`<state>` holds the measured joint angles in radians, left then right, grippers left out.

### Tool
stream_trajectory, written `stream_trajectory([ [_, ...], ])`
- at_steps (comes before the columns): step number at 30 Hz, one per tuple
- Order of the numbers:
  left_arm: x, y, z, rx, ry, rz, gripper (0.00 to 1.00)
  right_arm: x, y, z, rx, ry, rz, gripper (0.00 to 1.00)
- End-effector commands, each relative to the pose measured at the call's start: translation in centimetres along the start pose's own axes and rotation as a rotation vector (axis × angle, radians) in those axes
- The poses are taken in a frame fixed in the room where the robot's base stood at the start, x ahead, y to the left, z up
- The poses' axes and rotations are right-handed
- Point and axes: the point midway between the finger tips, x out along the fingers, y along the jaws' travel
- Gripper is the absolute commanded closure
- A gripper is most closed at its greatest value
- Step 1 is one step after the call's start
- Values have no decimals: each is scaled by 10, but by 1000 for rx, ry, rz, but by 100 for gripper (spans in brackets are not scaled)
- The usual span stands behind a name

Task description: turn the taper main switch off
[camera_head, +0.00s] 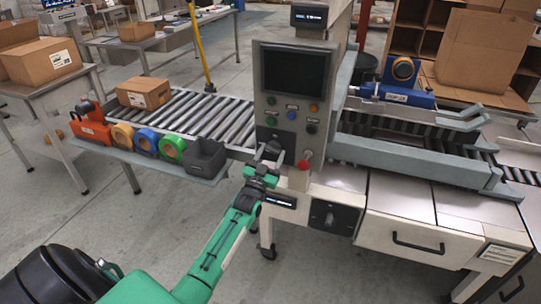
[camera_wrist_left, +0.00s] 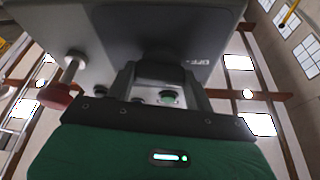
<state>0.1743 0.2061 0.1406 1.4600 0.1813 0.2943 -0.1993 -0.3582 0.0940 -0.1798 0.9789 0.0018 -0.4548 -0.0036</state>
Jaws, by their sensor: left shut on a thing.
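The taper's control panel (camera_head: 287,100) stands upright in the middle of the head view, with a dark screen and several buttons. Low on it is the main switch (camera_head: 272,147), a dark knob, mostly hidden by my gripper. My left gripper (camera_head: 269,158) is at the panel's lower left, shut on this knob. In the left wrist view, the dark knob (camera_wrist_left: 160,74) sits between the two fingers of my left gripper (camera_wrist_left: 160,88). Lettering that seems to read OFF (camera_wrist_left: 209,62) shows to its right. My right gripper is not in view.
A red emergency button (camera_head: 304,164) sticks out close to the right of my left gripper. Another dark rotary knob (camera_head: 329,219) is lower on the machine. A roller conveyor (camera_head: 215,113) carries a carton (camera_head: 144,93) at left; a grey bin (camera_head: 205,159) is nearby.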

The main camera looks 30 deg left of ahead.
Motion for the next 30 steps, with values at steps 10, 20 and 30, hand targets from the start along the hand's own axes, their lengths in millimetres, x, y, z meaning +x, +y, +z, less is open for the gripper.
stream_trajectory([
  [10, -1, 2, 1, -149, -4, -61, 70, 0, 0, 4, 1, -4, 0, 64],
  [20, -1, 2, 1, -182, -4, -75, 70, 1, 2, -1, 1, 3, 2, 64],
  [30, -1, 2, 1, -183, -3, -75, 36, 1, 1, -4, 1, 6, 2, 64],
])
